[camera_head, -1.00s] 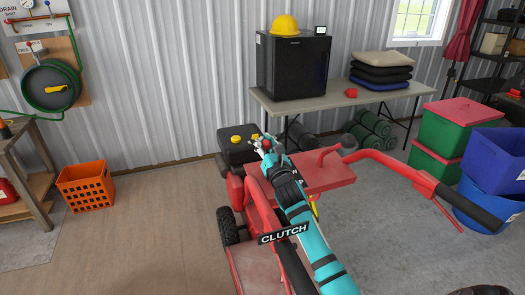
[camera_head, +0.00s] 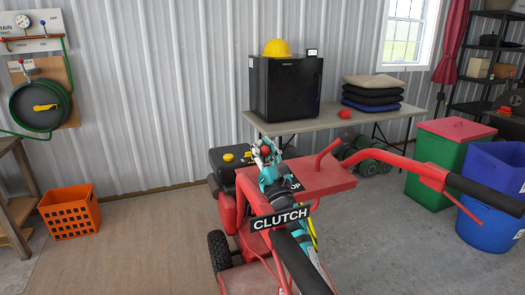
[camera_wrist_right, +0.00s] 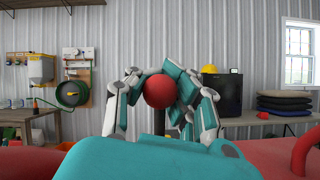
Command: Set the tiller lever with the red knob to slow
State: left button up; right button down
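The red tiller (camera_head: 322,178) stands in the middle of the head view, with a CLUTCH label (camera_head: 280,219) in front. Its lever's red knob (camera_head: 266,150) shows between the fingers of my right gripper (camera_head: 265,153). In the right wrist view the round red knob (camera_wrist_right: 159,91) sits on a dark upright stem (camera_wrist_right: 159,122). The white and teal fingers (camera_wrist_right: 158,76) curl around it from both sides and appear to touch it. The lever's slot and any slow marking are hidden. Part of a label reading "OP" shows beside my arm. My left gripper is not in view.
The tiller's handlebar (camera_head: 405,162) reaches to the right, its black grip (camera_head: 485,194) near the bins. A table (camera_head: 400,109) with a black fridge (camera_head: 286,88) and cushions stands behind. An orange crate (camera_head: 70,212) is on the left, with clear floor between it and the tiller.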

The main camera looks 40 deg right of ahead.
jog(key=shift+w+f, duration=0.1)
jog(key=shift+f, duration=0.3)
jog(key=c, duration=1.4)
grip_release()
jog(key=shift+w, duration=0.2)
jog(key=o, duration=0.4)
jog(key=shift+s+r, duration=0.15)
jog(key=shift+r, duration=0.1)
jog(key=v, duration=1.2)
